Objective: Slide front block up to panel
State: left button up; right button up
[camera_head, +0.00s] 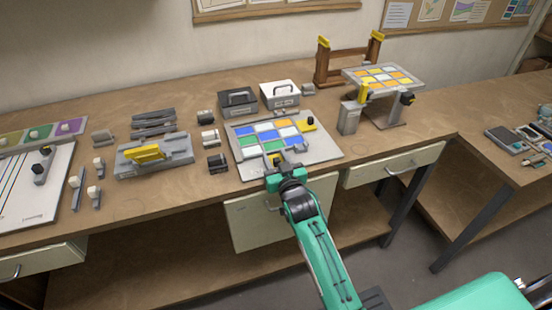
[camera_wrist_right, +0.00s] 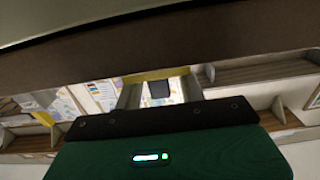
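The panel (camera_head: 268,134), a grid of blue, green, yellow and white panes, lies on a light grey board (camera_head: 325,148) at the middle of the bench. A block with yellow (camera_head: 275,157) is at the panel's front edge, partly hidden by my right gripper. I cannot tell whether it touches the panel. My right gripper (camera_head: 280,164) is low over the board's front part. In the right wrist view its two fingers (camera_wrist_right: 160,92) stand apart, with a yellow strip (camera_wrist_right: 155,75) across their tips; its grip on the block is unclear. My left gripper is out of view.
Another yellow-and-dark block (camera_head: 310,123) sits at the panel's right side. Black and white boxes (camera_head: 280,95) stand behind. Small dark blocks (camera_head: 217,163) are to the left. A raised stand with a coloured panel (camera_head: 383,77) is at the right.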

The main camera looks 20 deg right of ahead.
grip_shut()
jog(key=shift+w, duration=1.35)
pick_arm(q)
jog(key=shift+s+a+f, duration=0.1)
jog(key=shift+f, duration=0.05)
pick_arm(e)
grip_release()
pick_arm(q)
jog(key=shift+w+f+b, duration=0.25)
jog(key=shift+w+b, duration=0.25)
jog(key=shift+b, duration=0.1)
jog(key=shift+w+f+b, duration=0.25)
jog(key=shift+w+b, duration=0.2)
jog(key=shift+b, duration=0.15)
pick_arm(e)
jog(key=s, duration=1.3)
jog(key=shift+s+d, duration=0.2)
jog(key=shift+s, duration=0.2)
